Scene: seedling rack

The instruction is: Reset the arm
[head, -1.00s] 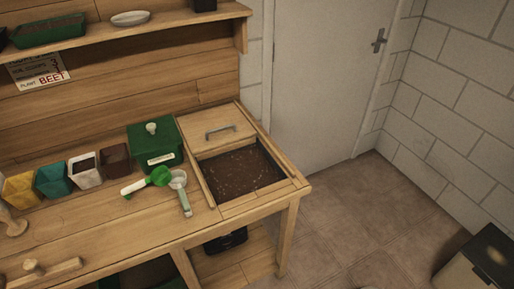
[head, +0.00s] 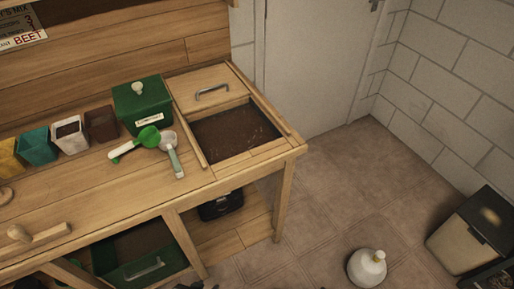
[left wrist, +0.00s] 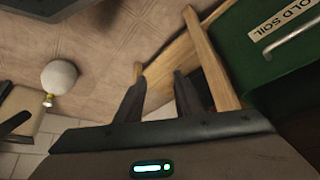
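My left gripper (left wrist: 159,78) shows in the left wrist view with its two dark fingers apart and nothing between them. Beyond the fingers are a wooden leg and rail of the bench (left wrist: 210,60) and the tiled floor. Beside them at the right is a green bin (left wrist: 262,62) labelled "OLD SOIL". In the head view, only small dark shapes, perhaps my left gripper's tips, show at the bottom edge below the bench (head: 100,215). My right gripper is not in view.
The bench top holds a soil well (head: 238,133), a green lidded box (head: 142,105), scoops (head: 149,137) and several small pots. The green bin (head: 150,245) sits under the bench. A white round jug (head: 367,268) and a bin (head: 468,235) stand on the floor.

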